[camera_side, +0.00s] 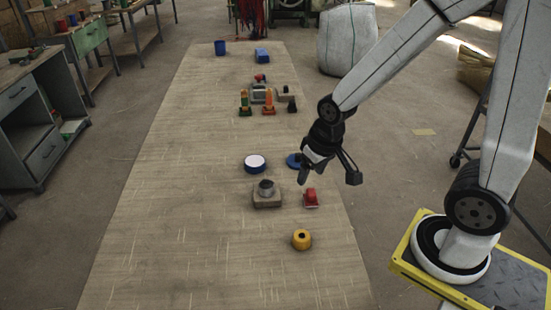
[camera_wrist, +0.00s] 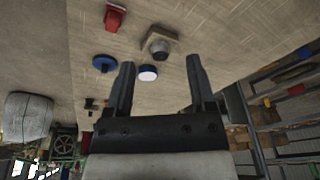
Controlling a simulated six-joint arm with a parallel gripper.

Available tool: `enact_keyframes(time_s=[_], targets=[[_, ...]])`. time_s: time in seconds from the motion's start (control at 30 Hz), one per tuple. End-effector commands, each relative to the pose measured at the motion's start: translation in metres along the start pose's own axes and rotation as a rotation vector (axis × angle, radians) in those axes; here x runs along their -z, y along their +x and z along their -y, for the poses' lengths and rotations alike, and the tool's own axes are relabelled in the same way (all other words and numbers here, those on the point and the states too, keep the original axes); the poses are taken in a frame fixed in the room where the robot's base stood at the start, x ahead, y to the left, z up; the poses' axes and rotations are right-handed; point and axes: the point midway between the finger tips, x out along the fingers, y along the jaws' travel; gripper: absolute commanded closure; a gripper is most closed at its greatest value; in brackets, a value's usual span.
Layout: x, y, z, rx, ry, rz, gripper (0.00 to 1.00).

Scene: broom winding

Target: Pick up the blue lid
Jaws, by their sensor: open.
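The blue lid (camera_side: 293,160) is a flat blue disc on the table, partly hidden by my gripper in the side view. It shows whole in the wrist view (camera_wrist: 104,63), left of and outside my left finger. My gripper (camera_side: 328,174) is open and empty, above the table near the lid and apart from it. In the wrist view its two fingers (camera_wrist: 160,66) are spread. A blue round container with a white top (camera_side: 255,163) stands left of the lid; in the wrist view it shows between the fingers (camera_wrist: 148,73).
Several small coloured objects (camera_side: 262,97), a blue cup (camera_side: 220,47) and a blue box (camera_side: 261,56) stand farther back. The table's left side is clear.

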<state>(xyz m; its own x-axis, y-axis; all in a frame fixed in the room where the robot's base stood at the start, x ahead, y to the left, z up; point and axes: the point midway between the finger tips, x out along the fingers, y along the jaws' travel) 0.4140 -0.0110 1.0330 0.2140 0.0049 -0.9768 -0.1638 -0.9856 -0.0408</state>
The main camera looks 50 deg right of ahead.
Motion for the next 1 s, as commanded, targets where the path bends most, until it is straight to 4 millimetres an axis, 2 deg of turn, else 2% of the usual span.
enact_keyframes(time_s=[0.27, 0.47, 0.7, 1.0], targets=[[0.06, 0.022, -0.03, 0.013, 0.463, 0.048, 0.29], [0.103, 0.045, -0.063, 0.031, 0.839, 0.087, 0.29], [0.145, 0.077, -0.112, 0.062, 1.284, 0.139, 0.29], [0.179, 0.121, -0.183, 0.118, 1.82, 0.218, 0.29]])
